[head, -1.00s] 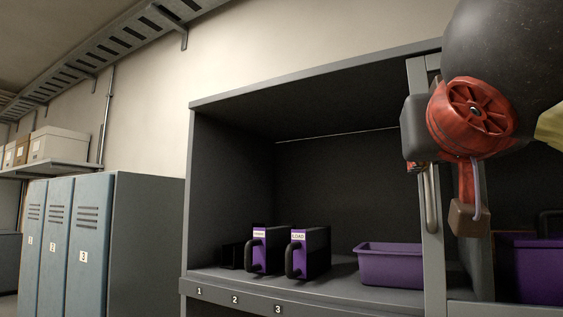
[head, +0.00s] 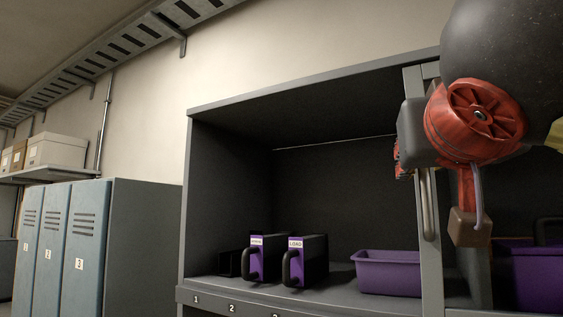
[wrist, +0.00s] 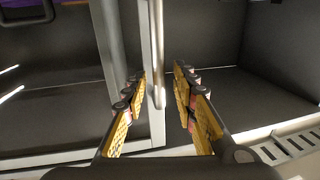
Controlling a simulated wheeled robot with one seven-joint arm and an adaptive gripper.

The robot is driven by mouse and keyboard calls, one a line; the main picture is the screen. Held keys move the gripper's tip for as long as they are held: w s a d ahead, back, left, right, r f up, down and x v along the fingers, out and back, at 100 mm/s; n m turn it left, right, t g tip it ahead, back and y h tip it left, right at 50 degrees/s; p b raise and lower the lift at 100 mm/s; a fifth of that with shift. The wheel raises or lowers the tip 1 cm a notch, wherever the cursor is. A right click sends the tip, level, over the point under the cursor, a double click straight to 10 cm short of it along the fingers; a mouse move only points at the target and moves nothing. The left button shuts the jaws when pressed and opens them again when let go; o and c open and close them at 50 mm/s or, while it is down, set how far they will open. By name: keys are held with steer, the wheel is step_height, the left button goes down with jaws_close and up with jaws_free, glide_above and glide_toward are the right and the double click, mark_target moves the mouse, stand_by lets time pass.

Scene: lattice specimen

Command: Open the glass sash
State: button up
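The glass sash (head: 433,262) has a grey frame and stands across the right part of the dark cabinet. Its left upright carries a vertical metal bar handle (head: 428,205). In the wrist view the handle (wrist: 158,55) runs down between the two fingers, with a visible gap on each side. My gripper (wrist: 160,80) is open, its yellow-padded fingers on either side of the handle. In the head view my wrist hides most of the gripper; only some reddish finger parts show beside the handle's top.
Left of the sash, the cabinet bay is open. It holds two purple-fronted black boxes (head: 305,262) and a purple bin (head: 388,272). Another purple bin (head: 540,278) shows behind the sash at right. Blue-grey lockers (head: 90,240) stand at far left.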

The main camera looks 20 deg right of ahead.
steer(key=v, duration=0.6)
steer(key=shift+s, duration=0.15)
stand_by(0.9)
steer(key=shift+s, duration=0.1)
steer(key=shift+a, duration=0.1)
stand_by(0.6)
steer(key=w+a+f+n+g+y+p, duration=0.1)
steer(key=a+f+n+g+y, duration=0.15)
steer(key=f, duration=0.85)
steer(key=w+a+f+n+g+y, duration=0.1)
steer(key=w+a+f+n+y, duration=0.15)
steer(key=f, duration=0.85)
steer(key=w+a+f+n+g+y+p, duration=0.1)
steer(key=a+f+n+g+y, duration=0.2)
steer(key=f, duration=0.8)
step_height(320, 180, down, 30)
steer(key=s+m+g+y+b, duration=0.1)
steer(key=s+g+y+b, duration=0.1)
steer(key=g, duration=0.1)
steer(key=shift+d, duration=0.15)
